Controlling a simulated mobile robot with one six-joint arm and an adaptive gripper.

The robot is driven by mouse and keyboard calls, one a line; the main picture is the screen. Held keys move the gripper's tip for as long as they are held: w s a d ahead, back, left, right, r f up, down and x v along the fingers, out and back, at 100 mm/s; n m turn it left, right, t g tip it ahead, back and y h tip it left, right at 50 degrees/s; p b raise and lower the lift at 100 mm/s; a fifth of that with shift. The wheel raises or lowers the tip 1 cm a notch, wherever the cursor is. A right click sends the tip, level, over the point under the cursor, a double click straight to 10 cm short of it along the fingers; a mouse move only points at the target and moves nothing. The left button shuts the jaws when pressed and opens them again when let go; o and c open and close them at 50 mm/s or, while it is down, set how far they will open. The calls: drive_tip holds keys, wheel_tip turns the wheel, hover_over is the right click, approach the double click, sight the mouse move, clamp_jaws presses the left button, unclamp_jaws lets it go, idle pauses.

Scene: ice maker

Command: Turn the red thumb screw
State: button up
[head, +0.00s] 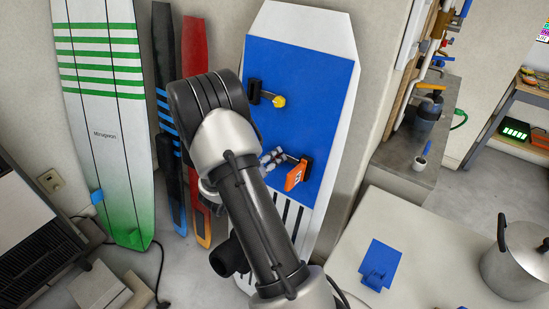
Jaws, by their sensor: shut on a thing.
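My gripper (275,158) shows as small grey and dark jaws just right of my arm, in front of the blue panel (300,115). It is shut at an orange-red piece (295,178) with a dark mark on its face, on a black mount. This piece is the only red-orange part on the panel and appears to be the thumb screw. The exact contact is too small to make out. Higher on the panel is a yellow knob (278,101) on a black bracket (254,91). My arm hides the panel's left side and my wrist.
A white-and-green surfboard (103,120) and blue-black and red boards (196,55) lean on the left wall. At right a pale table (420,225) holds a blue item (377,265) and a steel pot (515,265). A grey counter (400,165) stands behind it.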

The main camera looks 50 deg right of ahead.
drive_tip(key=o, duration=0.7)
drive_tip(key=shift+v, duration=3.05)
drive_tip(key=shift+r, duration=0.1)
